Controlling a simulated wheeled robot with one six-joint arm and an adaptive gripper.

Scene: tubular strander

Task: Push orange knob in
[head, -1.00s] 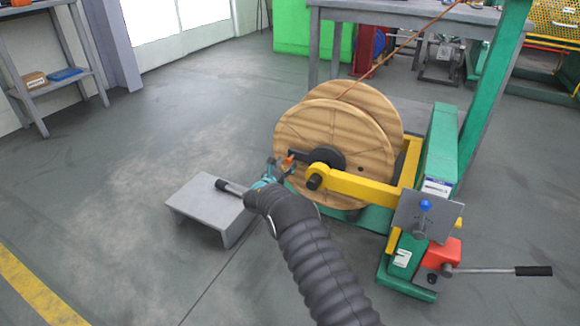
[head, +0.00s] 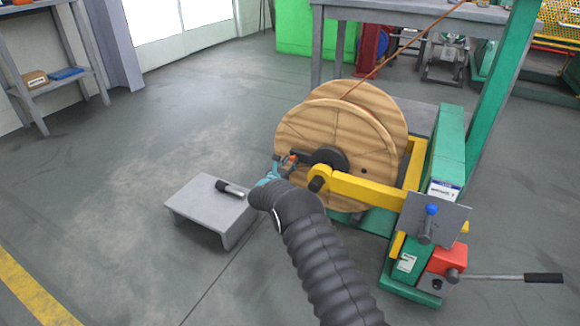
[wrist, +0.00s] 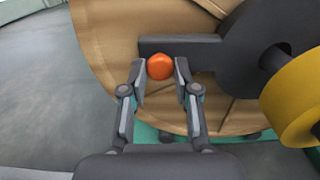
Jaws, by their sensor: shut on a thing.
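The orange knob (wrist: 160,67) sits on a dark bar (wrist: 185,46) in front of the wooden spool (wrist: 105,45). In the wrist view my gripper (wrist: 160,72) has one finger on each side of the knob, shut on it. In the head view the knob (head: 292,158) is a small orange spot, partly hidden by my gripper (head: 280,166). The dark bar joins the round black hub (head: 328,160) at the middle of the spool (head: 345,125).
A yellow arm (head: 365,188) reaches to the hub from the green frame (head: 445,150). A grey step (head: 195,205) with a dark-gripped tool (head: 230,188) on it stands left of my arm. A lever (head: 510,277) sticks out at right.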

